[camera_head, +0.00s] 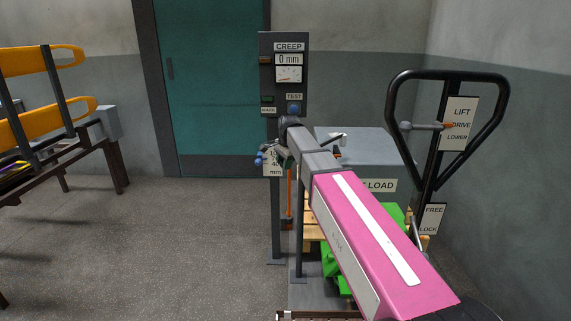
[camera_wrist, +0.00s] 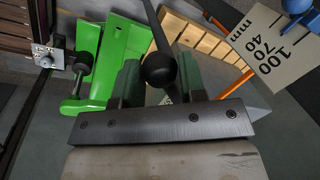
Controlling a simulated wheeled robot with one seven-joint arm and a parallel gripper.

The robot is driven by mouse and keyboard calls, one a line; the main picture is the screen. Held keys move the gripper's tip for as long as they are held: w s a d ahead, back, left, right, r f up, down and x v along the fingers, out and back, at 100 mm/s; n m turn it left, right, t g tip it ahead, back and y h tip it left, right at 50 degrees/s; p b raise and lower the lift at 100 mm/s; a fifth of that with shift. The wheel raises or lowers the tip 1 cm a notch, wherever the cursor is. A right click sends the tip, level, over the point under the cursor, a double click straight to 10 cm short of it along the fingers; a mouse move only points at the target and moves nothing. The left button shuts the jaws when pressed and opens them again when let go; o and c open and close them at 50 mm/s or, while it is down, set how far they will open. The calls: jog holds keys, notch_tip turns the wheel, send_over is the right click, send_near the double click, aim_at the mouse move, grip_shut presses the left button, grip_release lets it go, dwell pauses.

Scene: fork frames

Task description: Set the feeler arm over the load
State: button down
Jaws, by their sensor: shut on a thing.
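My gripper (camera_wrist: 158,82) is shut on a black ball knob (camera_wrist: 160,70) at the end of a dark rod (camera_wrist: 155,25); I cannot tell for certain whether this is the feeler arm. In the head view my gripper (camera_head: 284,158) is at the gauge post, in front of the scale plate (camera_head: 272,170), left of the load. The load is a grey box marked LOAD (camera_head: 384,150), partly hidden behind my arm. The scale plate, marked 100, 70, 40 mm, also shows in the wrist view (camera_wrist: 265,45), with a blue knob (camera_wrist: 296,6) at its corner.
A CREEP panel (camera_head: 284,85) reading 0 mm tops the post. A green pallet truck (camera_head: 330,262) and wooden pallet (camera_head: 312,229) are below the load; its black handle (camera_head: 390,110) rises at right. A rack with yellow arms (camera_head: 50,110) stands left. Floor between is clear.

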jog(key=shift+w+a, duration=0.1)
jog(key=shift+w, duration=0.05)
jog(key=c, duration=0.7)
grip_release()
jog(key=r, duration=0.3)
jog(key=s+d+r, duration=0.1)
jog(key=r, duration=0.6)
jog(key=shift+s+d+r, duration=0.15)
jog(key=shift+s+r, duration=0.15)
jog(key=shift+s, duration=0.05)
jog(key=s+d+f+n, duration=0.2)
jog(key=s+d+f, duration=0.35)
jog(key=f, duration=0.45)
jog(key=s+d+f+n, duration=0.3)
jog(key=s+d+f, duration=0.25)
jog(key=f, duration=0.45)
jog(key=s+d+f+n, duration=0.1)
jog(key=s+d+f, duration=0.2)
jog(key=s+f, duration=0.1)
jog(key=s+d+f+n+g+h, duration=0.1)
jog(key=s+d+f+n, duration=0.1)
jog(key=s+d+f, duration=0.2)
jog(key=s+d+f+n, duration=0.2)
jog(key=s+d+f, duration=0.1)
jog(key=s+f, duration=0.3)
jog(key=shift+s+d+f+g, duration=0.25)
jog(key=shift+s+d+g, duration=0.15)
jog(key=shift+s, duration=0.25)
